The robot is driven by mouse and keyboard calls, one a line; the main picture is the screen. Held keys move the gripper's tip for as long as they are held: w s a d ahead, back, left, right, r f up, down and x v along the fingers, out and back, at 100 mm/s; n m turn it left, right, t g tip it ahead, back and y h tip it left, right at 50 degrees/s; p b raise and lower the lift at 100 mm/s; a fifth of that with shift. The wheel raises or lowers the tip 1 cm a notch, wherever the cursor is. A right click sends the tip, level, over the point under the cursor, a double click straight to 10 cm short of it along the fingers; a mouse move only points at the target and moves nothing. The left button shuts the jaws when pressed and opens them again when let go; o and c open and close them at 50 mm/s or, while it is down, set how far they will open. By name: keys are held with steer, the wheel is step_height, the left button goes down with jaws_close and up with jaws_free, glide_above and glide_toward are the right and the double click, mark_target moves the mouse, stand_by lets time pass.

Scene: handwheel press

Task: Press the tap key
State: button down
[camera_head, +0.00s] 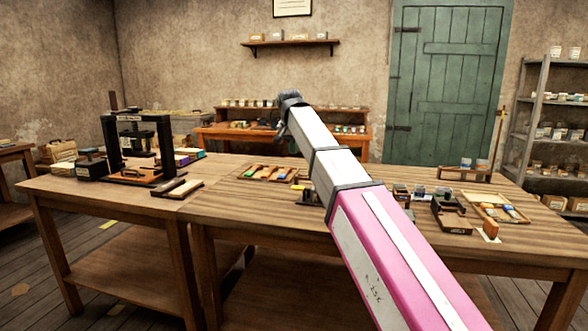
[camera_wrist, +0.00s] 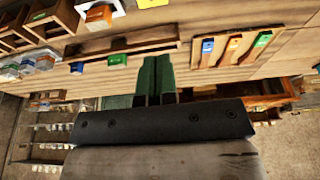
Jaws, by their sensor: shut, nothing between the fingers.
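I cannot tell for certain which thing is the tap key. A small dark device (camera_head: 309,196) on the table is partly hidden behind my arm in the head view. My gripper (camera_head: 282,133) is at the far end of my raised arm, above the back of the table and apart from it. In the wrist view my gripper (camera_wrist: 160,95) shows two narrow fingers close together, shut and empty. They touch nothing that I can see.
The wooden table (camera_head: 232,205) has free room at its middle left. A black handwheel press (camera_head: 110,146) stands at the left. A tray of coloured pieces (camera_head: 248,174) lies near the middle back. A wooden stamp-like block (camera_head: 451,216) stands at the right.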

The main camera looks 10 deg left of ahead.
mark_target(295, 186)
steer(key=x, duration=0.8)
steer(key=s+x, duration=0.1)
steer(key=x, duration=0.3)
steer(key=shift+f, duration=0.15)
steer(key=shift+w+f, duration=0.1)
steer(key=shift+f, duration=0.55)
